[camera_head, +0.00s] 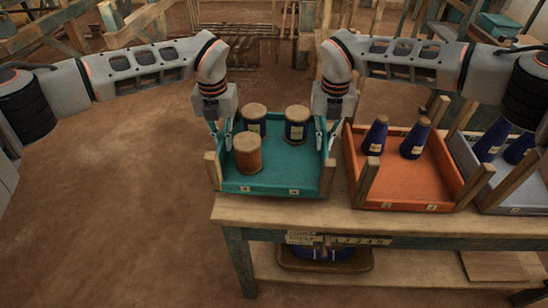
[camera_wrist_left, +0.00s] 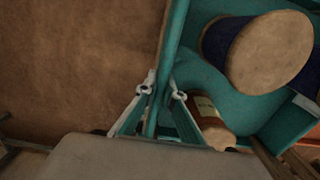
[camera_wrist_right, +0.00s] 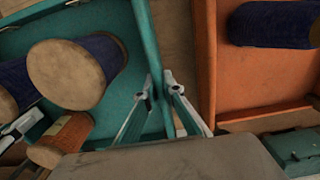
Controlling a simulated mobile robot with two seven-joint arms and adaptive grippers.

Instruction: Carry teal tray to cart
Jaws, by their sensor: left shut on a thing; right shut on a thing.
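The teal tray (camera_head: 270,187) is at the left end of the wooden table in the head view. It holds two dark blue spools (camera_head: 297,124) at the back and an orange spool (camera_head: 248,156) in front, all upright. My left gripper (camera_head: 220,138) is shut on the tray's left wall; the wall runs between its fingers in the left wrist view (camera_wrist_left: 160,98). My right gripper (camera_head: 326,138) is shut on the tray's right wall, which also shows in the right wrist view (camera_wrist_right: 148,50). I cannot tell whether the tray touches the table.
An orange tray (camera_head: 400,182) with dark blue cones stands close to the right of the teal tray. A grey-blue tray (camera_head: 487,178) stands beyond it. The table (camera_head: 300,217) has a lower shelf with a bin. Bare floor (camera_head: 110,200) lies open to the left.

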